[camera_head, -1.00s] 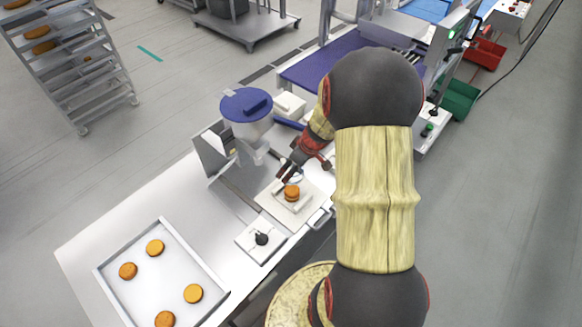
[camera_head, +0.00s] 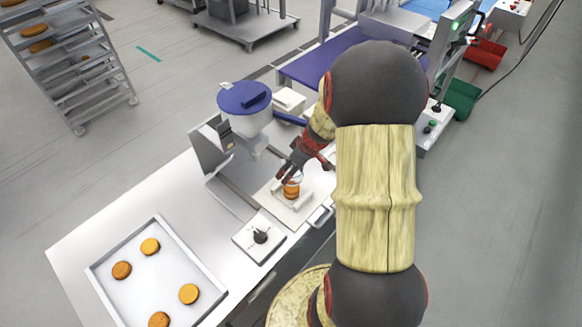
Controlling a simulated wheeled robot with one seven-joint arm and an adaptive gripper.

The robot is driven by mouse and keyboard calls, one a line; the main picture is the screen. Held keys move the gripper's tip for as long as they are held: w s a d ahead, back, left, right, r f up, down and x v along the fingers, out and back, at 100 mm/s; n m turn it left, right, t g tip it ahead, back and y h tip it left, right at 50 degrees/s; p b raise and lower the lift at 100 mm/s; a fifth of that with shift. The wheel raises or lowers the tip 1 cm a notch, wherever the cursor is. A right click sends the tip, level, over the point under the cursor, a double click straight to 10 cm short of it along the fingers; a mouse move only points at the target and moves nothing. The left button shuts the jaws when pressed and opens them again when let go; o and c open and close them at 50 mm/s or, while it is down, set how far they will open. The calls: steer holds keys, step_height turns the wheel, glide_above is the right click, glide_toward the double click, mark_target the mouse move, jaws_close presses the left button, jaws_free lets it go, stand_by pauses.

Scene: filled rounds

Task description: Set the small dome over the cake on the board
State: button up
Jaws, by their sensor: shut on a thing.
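The cake (camera_head: 291,191), a small orange-brown filled round, sits on the pale board (camera_head: 276,205) near the right edge of the steel table. My gripper (camera_head: 290,178) is directly above the cake, pointing down, its fingers close to the cake's top. It is shut on a small, pale, seemingly clear thing (camera_head: 297,177), which looks like the small dome. The dome's outline is too small and faint to tell whether it touches the cake or the board.
A hopper with a blue lid (camera_head: 244,98) stands just behind the board. A white box with a black knob (camera_head: 260,238) is in front of it. A tray (camera_head: 205,262) with several rounds lies at the front left. The table's left middle is clear.

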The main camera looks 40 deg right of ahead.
steer(key=shift+f+b, duration=1.4)
steer(key=shift+f, duration=1.45)
step_height(320, 180, down, 5)
steer(key=b, duration=0.5)
steer(key=shift+r+b, duration=0.15)
steer(key=shift+b, duration=0.25)
steer(key=shift+f+b, duration=0.2)
steer(key=shift+b, duration=0.7)
steer(key=o, duration=1.1)
steer(key=shift+o, duration=0.8)
steer(key=o, duration=0.3)
steer(key=shift+r, duration=0.1)
steer(key=shift+r+p, duration=1.65)
steer(key=shift+r, duration=1.75)
